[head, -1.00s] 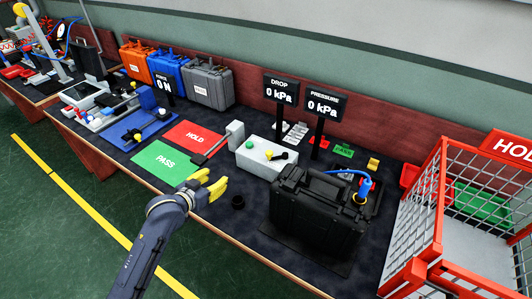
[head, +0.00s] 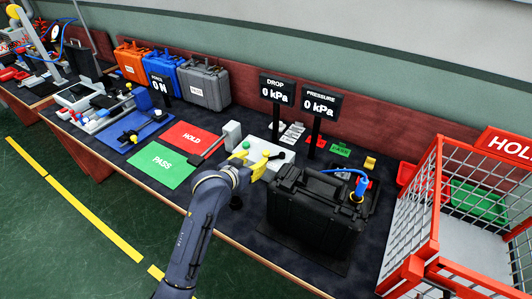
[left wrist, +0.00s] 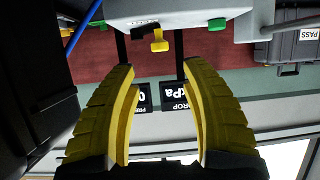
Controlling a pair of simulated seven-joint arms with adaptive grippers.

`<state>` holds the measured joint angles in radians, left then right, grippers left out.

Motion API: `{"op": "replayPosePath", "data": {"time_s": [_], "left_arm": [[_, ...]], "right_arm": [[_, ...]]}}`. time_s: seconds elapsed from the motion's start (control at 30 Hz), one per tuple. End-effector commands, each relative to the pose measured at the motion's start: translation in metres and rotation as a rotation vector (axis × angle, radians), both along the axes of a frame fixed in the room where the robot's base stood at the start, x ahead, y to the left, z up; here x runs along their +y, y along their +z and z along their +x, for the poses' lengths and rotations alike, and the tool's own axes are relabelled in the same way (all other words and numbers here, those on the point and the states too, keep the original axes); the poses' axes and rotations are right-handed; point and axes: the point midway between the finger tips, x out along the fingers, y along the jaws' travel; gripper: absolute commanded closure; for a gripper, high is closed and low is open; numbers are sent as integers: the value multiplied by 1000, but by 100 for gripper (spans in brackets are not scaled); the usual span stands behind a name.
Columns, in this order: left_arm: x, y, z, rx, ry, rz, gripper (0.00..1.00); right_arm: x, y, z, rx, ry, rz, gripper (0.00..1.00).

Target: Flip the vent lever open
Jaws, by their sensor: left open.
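The pale control box (head: 257,146) stands on the bench left of the black case (head: 311,212). It carries a green button (head: 245,145) and a small lever, whose dark part (head: 281,155) shows in the head view. In the left wrist view the box (left wrist: 180,10) is at the top, with the green button (left wrist: 217,24) and the lever's yellow tip (left wrist: 159,44). My left gripper (head: 258,166) has yellow fingers and is at the near side of the box. In the wrist view its open fingers (left wrist: 157,70) have the lever tip centred beyond them, apart from both. My right gripper is not in view.
The black case stands close right of the gripper, with a blue hose (head: 346,172) on top. DROP (head: 277,90) and PRESSURE (head: 319,102) displays, both at 0 kPa, stand behind. Green PASS (head: 163,163) and red HOLD (head: 193,136) mats lie left. A red wire cage (head: 437,180) is at right.

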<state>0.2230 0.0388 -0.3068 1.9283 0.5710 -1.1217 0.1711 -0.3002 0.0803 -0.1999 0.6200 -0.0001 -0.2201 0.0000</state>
Motion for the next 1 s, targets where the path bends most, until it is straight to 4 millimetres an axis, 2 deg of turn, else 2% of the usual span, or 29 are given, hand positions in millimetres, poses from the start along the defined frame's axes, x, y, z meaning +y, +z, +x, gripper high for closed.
{"op": "replayPosePath", "data": {"time_s": [0.2, 0.5, 0.7, 1.0], "left_arm": [[-17, -15, 32, 1, -1, -1, 54], [-34, -30, 65, 1, -1, -1, 54], [-40, -36, 77, 0, 0, 0, 54], [-43, -38, 82, -1, 0, 0, 54]], "right_arm": [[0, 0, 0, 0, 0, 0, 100], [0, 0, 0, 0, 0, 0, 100], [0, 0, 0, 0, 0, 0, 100], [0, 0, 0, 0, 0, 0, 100]]}}
